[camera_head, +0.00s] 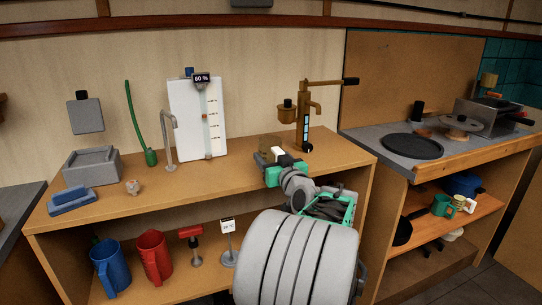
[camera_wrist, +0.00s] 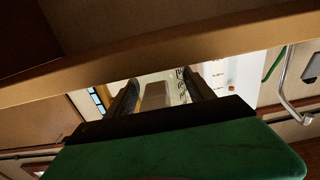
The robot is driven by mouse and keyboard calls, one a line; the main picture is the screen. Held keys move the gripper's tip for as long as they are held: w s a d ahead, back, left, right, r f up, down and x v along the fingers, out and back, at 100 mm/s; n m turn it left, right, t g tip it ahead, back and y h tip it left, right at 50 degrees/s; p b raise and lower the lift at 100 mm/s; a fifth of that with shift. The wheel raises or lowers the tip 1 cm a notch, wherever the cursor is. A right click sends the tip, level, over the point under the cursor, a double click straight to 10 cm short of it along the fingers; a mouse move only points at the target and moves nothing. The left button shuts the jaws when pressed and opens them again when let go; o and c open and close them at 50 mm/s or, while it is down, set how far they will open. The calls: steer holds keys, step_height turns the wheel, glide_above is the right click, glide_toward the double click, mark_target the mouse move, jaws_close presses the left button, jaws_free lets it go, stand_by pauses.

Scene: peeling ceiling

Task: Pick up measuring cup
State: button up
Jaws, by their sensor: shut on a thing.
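The measuring cup (camera_wrist: 178,88) is clear, with dark markings on its side. It shows between the two dark fingers of my gripper (camera_wrist: 163,92) in the wrist view. My gripper is shut on it; which part it grips is hard to tell. In the head view my gripper (camera_head: 268,157) is over the back right part of the wooden counter, and the see-through cup (camera_head: 270,142) shows faintly just beyond it. My wrist and arm hide part of the counter front. I cannot tell whether the cup touches the counter.
A brass lever device (camera_head: 305,120) stands close on the right. A white board (camera_head: 197,120) and a grey tap (camera_head: 169,140) stand to the left. A blue mug (camera_head: 110,268) and a red mug (camera_head: 153,257) are on the shelf below. The counter's middle front is clear.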

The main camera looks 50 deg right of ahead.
steer(key=c, duration=0.4)
steer(key=shift+r, duration=0.15)
